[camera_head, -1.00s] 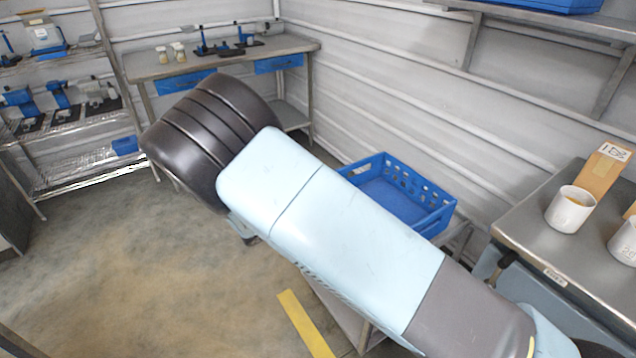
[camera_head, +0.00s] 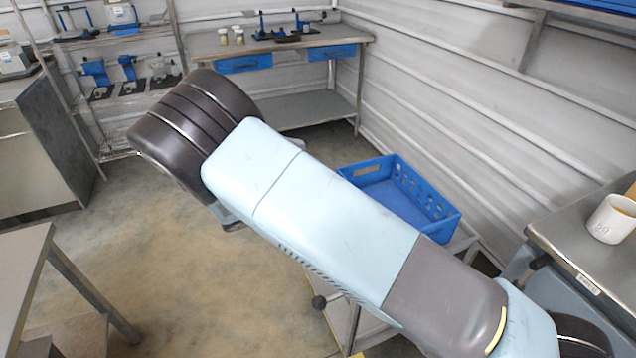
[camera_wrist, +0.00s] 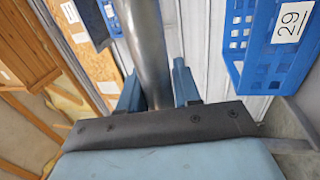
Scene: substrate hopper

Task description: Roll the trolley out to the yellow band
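The trolley (camera_head: 462,240) stands behind my arm in the head view, with a blue perforated crate (camera_head: 436,207) on top. My arm hides much of it, and part of a light panel and leg show below. In the wrist view my gripper (camera_wrist: 155,78) has its two blue-grey fingers close on either side of a round metal bar (camera_wrist: 147,45), which appears to be the trolley's handle. The crate, labelled 29, also shows at the wrist view's upper right (camera_wrist: 284,45). Only a sliver of the yellow band (camera_head: 359,355) shows at the bottom of the head view.
A steel bench (camera_head: 627,270) with a white mug (camera_head: 612,219) stands at right. A table (camera_head: 22,262) and a grey cabinet (camera_head: 38,150) stand at left. A workbench (camera_head: 290,42) and shelves line the back. Floor (camera_head: 190,270) is open left of the trolley.

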